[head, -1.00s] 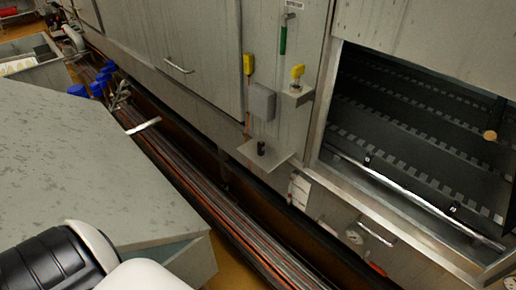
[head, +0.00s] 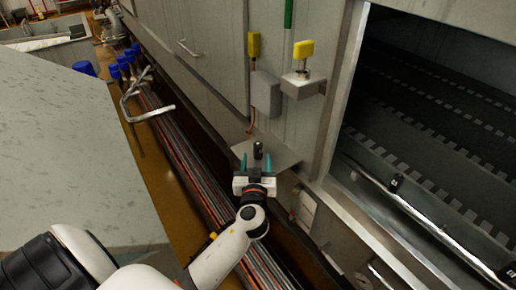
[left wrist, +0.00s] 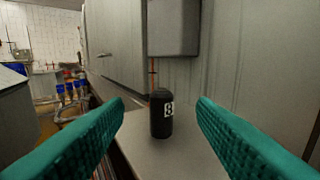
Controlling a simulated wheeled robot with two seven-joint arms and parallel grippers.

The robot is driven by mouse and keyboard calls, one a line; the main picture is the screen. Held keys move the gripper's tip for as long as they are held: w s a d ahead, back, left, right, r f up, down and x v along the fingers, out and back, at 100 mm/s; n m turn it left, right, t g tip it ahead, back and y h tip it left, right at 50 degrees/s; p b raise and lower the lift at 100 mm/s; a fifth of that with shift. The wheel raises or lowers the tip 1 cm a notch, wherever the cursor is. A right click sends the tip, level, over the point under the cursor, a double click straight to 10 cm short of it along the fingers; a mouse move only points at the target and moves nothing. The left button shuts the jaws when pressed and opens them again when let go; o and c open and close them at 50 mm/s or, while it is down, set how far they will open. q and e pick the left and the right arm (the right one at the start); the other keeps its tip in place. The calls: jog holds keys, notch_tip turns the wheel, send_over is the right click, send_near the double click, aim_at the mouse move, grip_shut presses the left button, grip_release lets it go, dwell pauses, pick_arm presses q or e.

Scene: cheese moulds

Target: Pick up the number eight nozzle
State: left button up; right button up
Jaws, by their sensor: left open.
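The number eight nozzle (head: 258,151) is a small black cylinder standing upright on a grey shelf (head: 284,156) fixed to the machine's side. In the left wrist view the nozzle (left wrist: 161,114) shows a white label with an 8. My left gripper (head: 258,165) is open just in front of it. In the left wrist view its two green fingers (left wrist: 160,136) stand to either side of the nozzle, with gaps on both sides; the nozzle is farther off, ahead of the tips. My right gripper is not in view.
A grey box (head: 265,93) hangs on the wall above the shelf. A yellow-topped fitting (head: 303,50) sits on a bracket to the right. The machine's opening (head: 430,130) holds a bar with black nozzles. Blue-capped pipes (head: 125,66) stand at the left, beside a grey table (head: 70,150).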

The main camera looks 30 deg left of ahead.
aim_at(258, 150)
pick_arm(q)
jog(key=x, duration=0.2)
jog(key=shift+w+a, duration=0.1)
jog(key=shift+w, duration=0.25)
jog(key=shift+w+a+f+p, duration=0.15)
jog(key=shift+w+a+p, duration=0.15)
jog(key=shift+w, duration=0.15)
jog(key=x, duration=0.2)
jog(key=f+p+x, duration=0.1)
jog(key=x, duration=0.1)
jog(key=shift+w+a, duration=0.15)
jog(key=shift+w, duration=0.15)
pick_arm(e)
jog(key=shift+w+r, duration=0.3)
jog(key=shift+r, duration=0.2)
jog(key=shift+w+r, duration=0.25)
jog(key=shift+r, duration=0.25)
pick_arm(q)
jog(key=shift+c, duration=0.4)
jog(key=c, duration=1)
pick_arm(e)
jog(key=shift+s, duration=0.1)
